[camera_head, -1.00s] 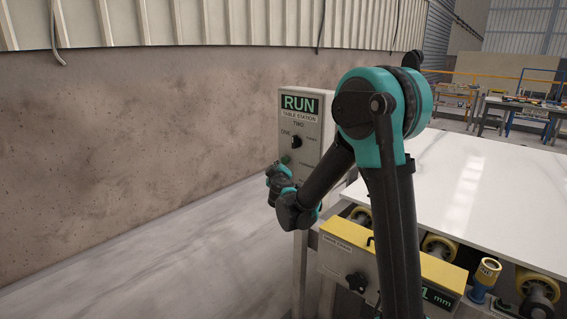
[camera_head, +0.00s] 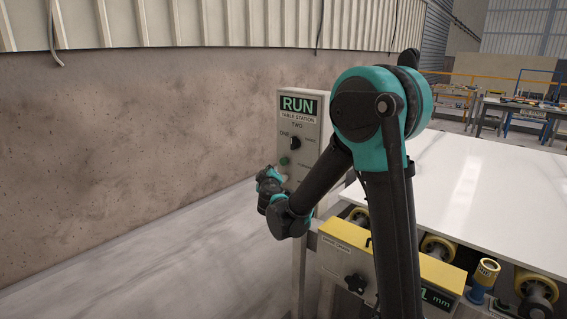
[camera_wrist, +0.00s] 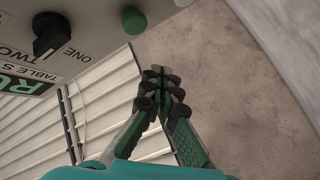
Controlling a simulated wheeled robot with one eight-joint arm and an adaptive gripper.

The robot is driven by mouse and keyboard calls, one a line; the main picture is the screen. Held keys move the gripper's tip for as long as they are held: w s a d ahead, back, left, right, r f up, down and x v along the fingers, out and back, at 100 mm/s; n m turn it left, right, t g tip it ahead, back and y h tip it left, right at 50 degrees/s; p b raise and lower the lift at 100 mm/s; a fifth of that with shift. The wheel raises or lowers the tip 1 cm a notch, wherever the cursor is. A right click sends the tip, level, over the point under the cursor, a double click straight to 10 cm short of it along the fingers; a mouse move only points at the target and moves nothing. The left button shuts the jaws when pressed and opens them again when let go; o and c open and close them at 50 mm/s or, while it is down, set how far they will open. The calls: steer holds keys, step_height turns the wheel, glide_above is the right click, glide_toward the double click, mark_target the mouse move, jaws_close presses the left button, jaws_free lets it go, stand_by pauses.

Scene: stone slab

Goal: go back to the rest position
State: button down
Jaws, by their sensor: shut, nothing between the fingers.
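My gripper (camera_wrist: 162,78) shows in the wrist view with its two fingers together and nothing between them. It is beside the control panel, near the green button (camera_wrist: 134,20), and looks apart from it. In the head view my arm bends down to the left, and its wrist is in front of the panel's lower left side; the fingers are hard to make out there. The panel (camera_head: 303,112) is a grey box on a post, with a RUN display (camera_head: 299,105), a black selector knob (camera_head: 295,144) and the green button (camera_head: 284,161).
A white stone slab (camera_head: 490,190) lies on a roller table at right. A yellow-topped box (camera_head: 345,262) with a black knob and a yellow-blue post (camera_head: 484,280) stand at its front edge. A concrete wall (camera_head: 130,140) runs along the left; the floor before it is clear.

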steer(key=s+d+f+m+g+h, duration=0.2)
steer(key=s+d, duration=0.1)
steer(key=d, duration=0.5)
steer(key=s+d+f+m+g+h, duration=0.2)
steer(key=s+d+m, duration=0.15)
steer(key=d, duration=0.45)
steer(key=s+d+f+m+g+h, duration=0.15)
steer(key=s+d, duration=0.25)
steer(key=d, duration=0.5)
steer(key=s+d+f+m+g+y, duration=0.1)
steer(key=s+f, duration=0.3)
steer(key=s, duration=0.4)
steer(key=s+d+f+m+g+y, duration=0.1)
steer(key=s+f+g, duration=0.3)
steer(key=s, duration=0.5)
steer(key=s+d+f+m+g+y, duration=0.1)
steer(key=s+d+f+m+g, duration=0.1)
steer(key=s+f, duration=0.3)
steer(key=s, duration=0.3)
steer(key=shift+s+d+f, duration=0.25)
steer(key=shift+d+f, duration=0.05)
steer(key=shift+f, duration=0.05)
